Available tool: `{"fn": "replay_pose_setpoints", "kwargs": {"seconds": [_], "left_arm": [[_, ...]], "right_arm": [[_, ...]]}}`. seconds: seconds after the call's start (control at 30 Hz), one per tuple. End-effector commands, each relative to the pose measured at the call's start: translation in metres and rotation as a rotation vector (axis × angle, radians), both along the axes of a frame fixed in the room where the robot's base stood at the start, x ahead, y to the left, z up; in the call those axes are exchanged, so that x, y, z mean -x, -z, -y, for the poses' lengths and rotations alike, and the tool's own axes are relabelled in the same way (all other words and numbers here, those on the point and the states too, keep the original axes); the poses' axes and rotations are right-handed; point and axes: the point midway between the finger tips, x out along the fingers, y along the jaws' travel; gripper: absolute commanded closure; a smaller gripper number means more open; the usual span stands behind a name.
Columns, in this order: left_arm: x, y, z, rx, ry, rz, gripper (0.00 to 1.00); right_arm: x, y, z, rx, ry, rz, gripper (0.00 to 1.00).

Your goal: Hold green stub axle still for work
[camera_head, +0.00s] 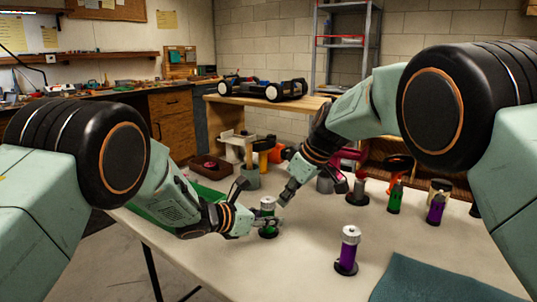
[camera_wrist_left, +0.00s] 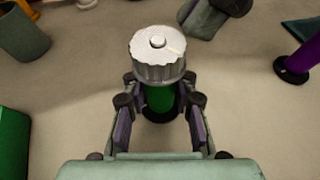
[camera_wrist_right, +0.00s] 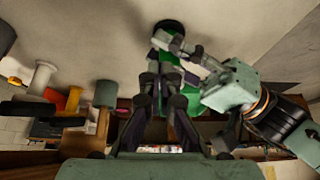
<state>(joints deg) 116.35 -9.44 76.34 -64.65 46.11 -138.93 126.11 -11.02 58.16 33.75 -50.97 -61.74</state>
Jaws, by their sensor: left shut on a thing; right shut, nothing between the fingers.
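The green stub axle (camera_head: 268,231) stands upright on the pale table, with a ribbed silver cap on top and a dark base. My left gripper (camera_head: 240,222) is shut around its green body from the left. The left wrist view shows the fingers (camera_wrist_left: 160,105) on both sides of the green body (camera_wrist_left: 158,98), just below the silver cap (camera_wrist_left: 158,62). My right gripper (camera_head: 284,197) is shut and empty, close to the cap on its upper right. Whether it touches the cap is unclear. The right wrist view shows its fingers (camera_wrist_right: 168,82) near the axle and left gripper.
A purple axle (camera_head: 347,252) stands at front right, beside a teal mat (camera_head: 430,282). Another green axle (camera_head: 394,200) and purple axle (camera_head: 435,210) stand farther right. A grey pot (camera_head: 250,178) stands behind. A racecar (camera_head: 262,89) rests on the back bench.

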Motion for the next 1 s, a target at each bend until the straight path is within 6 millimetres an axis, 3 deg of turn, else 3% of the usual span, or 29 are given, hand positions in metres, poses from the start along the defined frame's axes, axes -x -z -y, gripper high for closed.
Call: {"fn": "replay_pose_setpoints", "kwargs": {"seconds": [1.0], "left_arm": [[0.0004, -0.0003, 0.0012, 0.0, 0.004, 0.002, 1.0]], "right_arm": [[0.0047, -0.0002, -0.0083, 0.0, -0.001, 0.0, 1.0]]}}
